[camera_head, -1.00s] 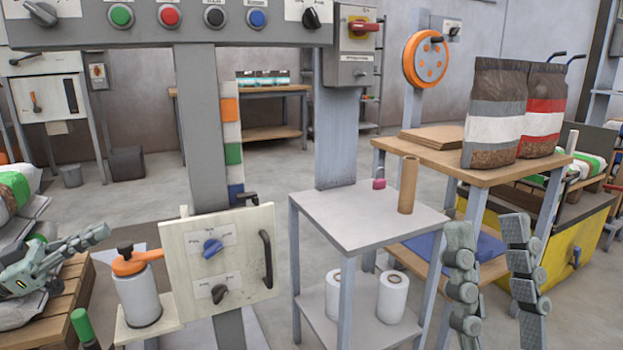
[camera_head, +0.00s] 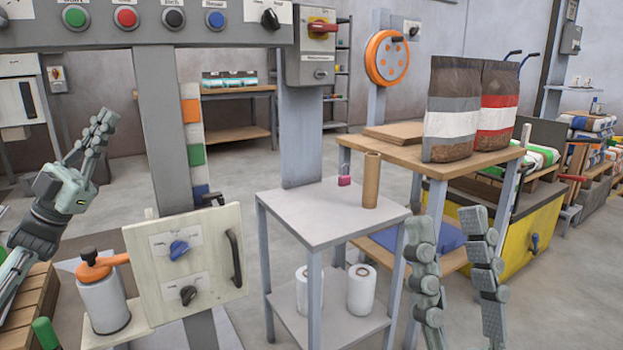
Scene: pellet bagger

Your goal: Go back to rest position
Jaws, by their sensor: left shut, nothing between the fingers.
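My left gripper (camera_head: 103,118) is in the head view at the left. It is shut and empty, its fingers together and pointing up and to the right, in front of the left part of the control frame. My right gripper (camera_head: 446,216) is at the lower right. Its two fingers stand upright and well apart, with nothing between them. They appear in front of the yellow bin and the wooden table; whether they touch anything is not clear. The rest of the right arm is below the picture.
A panel with a blue knob (camera_head: 180,248) and an orange-topped canister (camera_head: 103,300) stand below the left gripper. A grey stand (camera_head: 310,218) holds a brown tube (camera_head: 371,180) and a pink padlock (camera_head: 344,181). Two bags (camera_head: 452,110) stand on a wooden table (camera_head: 400,155).

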